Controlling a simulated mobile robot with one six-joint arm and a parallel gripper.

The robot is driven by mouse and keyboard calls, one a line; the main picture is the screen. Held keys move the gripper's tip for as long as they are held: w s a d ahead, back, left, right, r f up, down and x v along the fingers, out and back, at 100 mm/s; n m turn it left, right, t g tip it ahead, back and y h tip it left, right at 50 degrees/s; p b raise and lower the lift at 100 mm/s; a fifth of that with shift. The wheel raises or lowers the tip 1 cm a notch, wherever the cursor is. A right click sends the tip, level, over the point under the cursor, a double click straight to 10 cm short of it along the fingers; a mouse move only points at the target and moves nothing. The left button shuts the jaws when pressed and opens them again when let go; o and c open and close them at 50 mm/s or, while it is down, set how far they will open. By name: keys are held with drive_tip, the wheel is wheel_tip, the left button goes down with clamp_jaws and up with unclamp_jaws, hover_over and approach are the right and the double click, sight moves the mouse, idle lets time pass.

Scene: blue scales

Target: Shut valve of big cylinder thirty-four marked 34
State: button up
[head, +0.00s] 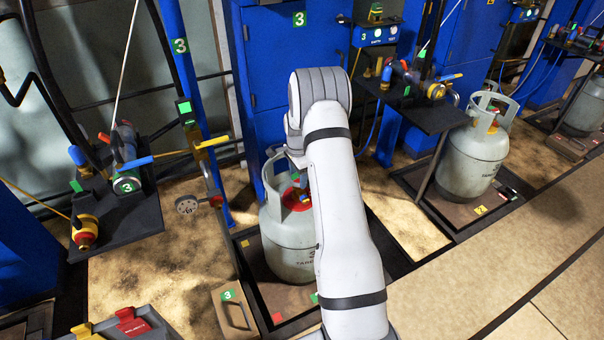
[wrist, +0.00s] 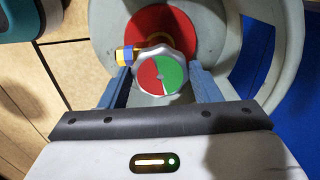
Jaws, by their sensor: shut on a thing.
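A big grey-white cylinder (head: 288,243) stands on a dark scale platform (head: 262,285) at the middle of the head view. My arm covers part of it, and its marking cannot be fully read. In the wrist view its valve knob (wrist: 162,75) has a half red, half green face with a pale rim. It sits over a red disc (wrist: 152,33) inside the cylinder's grey collar (wrist: 105,25). The two blue fingers of my gripper (wrist: 163,84) are closed against either side of the knob. A brass and blue fitting (wrist: 126,55) is left of the knob.
A scale head with coloured levers (head: 125,180) stands at left on a dark shelf. A blue cabinet (head: 265,80) is behind the cylinder. Another grey cylinder (head: 474,155) stands at right on its own platform. The tan floor at lower right (head: 500,280) is clear.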

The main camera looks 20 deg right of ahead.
sight(298, 177)
drive_tip(key=shift+w+r+m, duration=0.15)
drive_tip(key=shift+w+m, duration=0.05)
drive_tip(key=shift+m, duration=0.5)
drive_tip(key=o, duration=1)
drive_tip(key=shift+s, duration=0.1)
wheel_tip(298, 177, up, 8)
drive_tip(key=shift+f+p, duration=0.2)
drive_tip(key=shift+p, duration=0.4)
